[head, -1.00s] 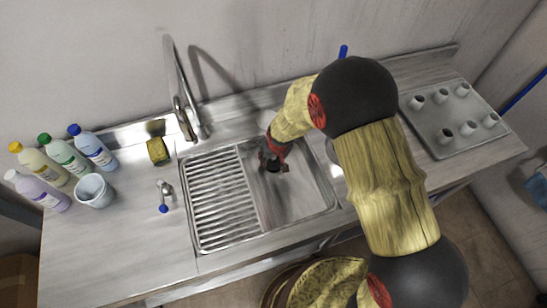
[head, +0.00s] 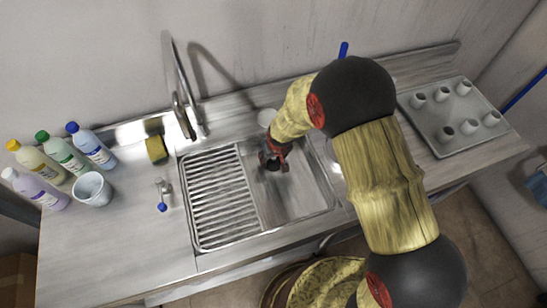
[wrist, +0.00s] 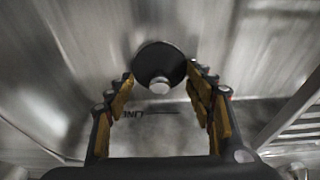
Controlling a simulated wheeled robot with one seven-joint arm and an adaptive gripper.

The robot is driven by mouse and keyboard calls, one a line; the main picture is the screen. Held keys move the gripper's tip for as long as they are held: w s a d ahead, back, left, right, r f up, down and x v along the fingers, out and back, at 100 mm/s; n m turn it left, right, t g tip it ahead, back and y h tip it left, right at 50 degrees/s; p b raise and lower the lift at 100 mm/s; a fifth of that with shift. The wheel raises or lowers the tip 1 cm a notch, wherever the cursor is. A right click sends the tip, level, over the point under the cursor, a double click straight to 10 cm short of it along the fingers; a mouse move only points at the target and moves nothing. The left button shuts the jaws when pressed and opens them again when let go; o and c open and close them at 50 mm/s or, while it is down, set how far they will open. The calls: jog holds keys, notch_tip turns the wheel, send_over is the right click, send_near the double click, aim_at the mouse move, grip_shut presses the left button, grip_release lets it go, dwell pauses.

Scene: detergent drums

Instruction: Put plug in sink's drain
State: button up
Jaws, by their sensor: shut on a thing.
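The sink (head: 295,200) is a steel basin in the counter, with a ribbed drainboard on its left. My gripper (head: 272,164) reaches down into the back part of the basin. In the head view the gripper covers most of the plug. I cannot make out the drain opening in either view; the plug and gripper may hide it.
A tall faucet (head: 180,95) stands behind the sink. A sponge (head: 156,148), several bottles (head: 62,155) and a cup (head: 92,189) stand at left. A small lever (head: 162,195) is left of the drainboard. A tray (head: 430,128) with white cups lies at right.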

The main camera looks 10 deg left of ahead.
jog(key=shift+f, duration=0.25)
jog(key=o, duration=1.1)
jog(key=shift+o, duration=0.7)
jog(key=shift+r, duration=0.15)
jog(key=v, duration=1.1)
jog(key=shift+s+r, duration=0.15)
jog(key=shift+r, duration=0.2)
